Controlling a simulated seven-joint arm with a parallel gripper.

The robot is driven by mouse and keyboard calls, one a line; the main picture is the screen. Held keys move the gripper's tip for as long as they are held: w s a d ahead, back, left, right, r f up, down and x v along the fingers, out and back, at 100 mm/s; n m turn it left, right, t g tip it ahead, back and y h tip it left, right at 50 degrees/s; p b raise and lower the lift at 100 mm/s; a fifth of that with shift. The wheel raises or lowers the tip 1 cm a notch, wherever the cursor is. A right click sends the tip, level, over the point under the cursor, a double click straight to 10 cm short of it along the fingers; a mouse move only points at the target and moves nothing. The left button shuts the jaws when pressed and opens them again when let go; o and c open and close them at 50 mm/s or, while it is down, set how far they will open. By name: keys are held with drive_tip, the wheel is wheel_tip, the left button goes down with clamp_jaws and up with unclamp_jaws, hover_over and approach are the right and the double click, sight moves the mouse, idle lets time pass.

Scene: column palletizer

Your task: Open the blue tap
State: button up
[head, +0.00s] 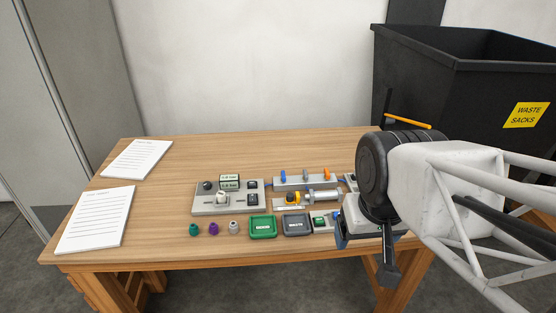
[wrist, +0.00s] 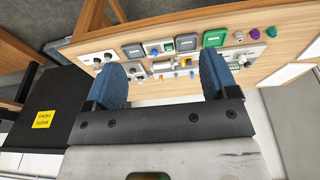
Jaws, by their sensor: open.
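The blue tap (head: 283,176) stands at the left end of a grey manifold block (head: 295,185) at the back of the bench equipment, with a grey tap (head: 305,175) and an orange tap (head: 327,175) to its right. In the wrist view the blue tap (wrist: 192,74) is small, near the right finger. My gripper (wrist: 160,65) is open and empty, its two blue fingers wide apart. In the head view it is mostly hidden behind my arm at the bench's front right, apart from the taps.
A grey panel (head: 211,208) with gauges and knobs sits left of the manifold. A silver cylinder unit (head: 318,196), a green tray (head: 263,233) and a dark tray (head: 297,232) lie in front. Papers (head: 95,220) lie at left. A black waste bin (head: 455,85) stands at right.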

drive_tip(key=shift+w, duration=0.15)
drive_tip(key=c, duration=0.7)
drive_tip(key=shift+w+a+r, duration=0.1)
drive_tip(key=shift+w+r, duration=0.05)
drive_tip(key=shift+w, duration=0.3)
drive_tip(key=c, duration=0.5)
drive_tip(key=w+m, duration=0.1)
drive_tip(key=w, duration=0.3)
drive_tip(key=w+m+g+y, duration=0.1)
drive_tip(key=w+m, duration=0.1)
drive_tip(key=w, duration=0.2)
drive_tip(key=w+a+m+y, duration=0.1)
drive_tip(key=w, duration=0.4)
drive_tip(key=shift+r+m+g, duration=0.15)
drive_tip(key=shift+m+g, duration=0.15)
drive_tip(key=shift+m, duration=0.1)
clamp_jaws()
drive_tip(key=w+d+f+m+y, duration=0.1)
drive_tip(key=w+f+m, duration=0.3)
drive_tip(key=w, duration=0.8)
drive_tip(key=w+d+f+m+y, duration=0.1)
drive_tip(key=w+f+m+y, duration=0.2)
drive_tip(key=w+f, duration=0.6)
drive_tip(key=w+d+f+m+g+y, duration=0.1)
drive_tip(key=w+f+m+y, duration=0.2)
drive_tip(key=w, duration=1.3)
wheel_tip(320, 180, down, 4)
drive_tip(key=m, duration=0.3)
drive_tip(key=shift+w+d, duration=0.25)
drive_tip(key=shift+d, duration=0.1)
